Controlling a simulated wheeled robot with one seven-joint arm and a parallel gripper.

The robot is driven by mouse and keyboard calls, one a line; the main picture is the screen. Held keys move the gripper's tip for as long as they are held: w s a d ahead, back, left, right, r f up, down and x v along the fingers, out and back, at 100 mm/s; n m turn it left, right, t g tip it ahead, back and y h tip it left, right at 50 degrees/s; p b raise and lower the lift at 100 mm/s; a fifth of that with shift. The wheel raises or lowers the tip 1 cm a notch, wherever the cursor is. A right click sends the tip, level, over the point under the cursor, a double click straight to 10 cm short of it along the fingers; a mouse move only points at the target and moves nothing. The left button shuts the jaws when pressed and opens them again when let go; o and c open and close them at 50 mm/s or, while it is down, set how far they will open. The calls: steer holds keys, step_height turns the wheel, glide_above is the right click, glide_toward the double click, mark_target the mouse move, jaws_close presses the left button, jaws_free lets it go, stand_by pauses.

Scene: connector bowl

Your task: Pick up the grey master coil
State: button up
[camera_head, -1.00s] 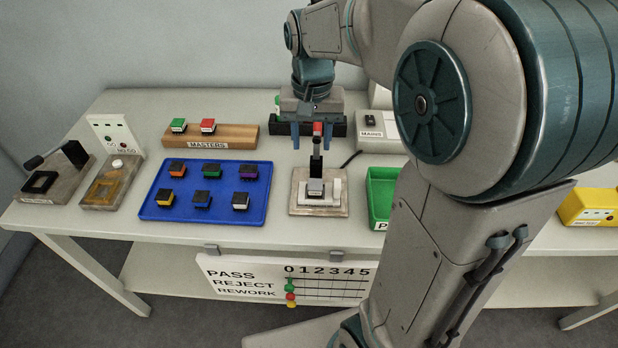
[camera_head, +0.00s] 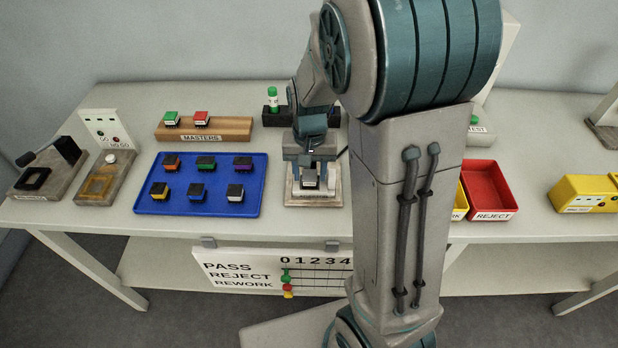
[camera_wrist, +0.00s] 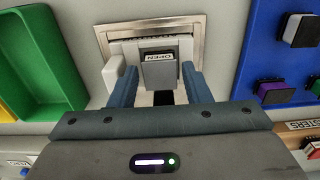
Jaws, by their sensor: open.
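A grey coil block (camera_wrist: 160,72), its label reading OPEN upside down, sits in the white test fixture (camera_wrist: 114,76) in the wrist view. In the head view the coil (camera_head: 310,179) is in the fixture at the bench's middle. My gripper (camera_wrist: 160,84) is open, with one finger on each side of the coil; I cannot tell whether they touch it. In the head view my gripper (camera_head: 309,168) is pointed down over the fixture and hides much of it. The MASTERS rack (camera_head: 238,127) holds a green and a red coil, with bare wood to their right.
A blue tray (camera_head: 212,213) with several coils is left of the fixture. A green bin (camera_wrist: 45,60) is on the other side in the wrist view. A red REJECT bin (camera_head: 490,190) and a yellow box (camera_head: 583,193) stand farther right.

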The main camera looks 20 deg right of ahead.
steer(key=shift+f, duration=0.25)
steer(key=c, duration=0.8)
steer(key=shift+o, duration=0.2)
steer(key=shift+r, duration=0.1)
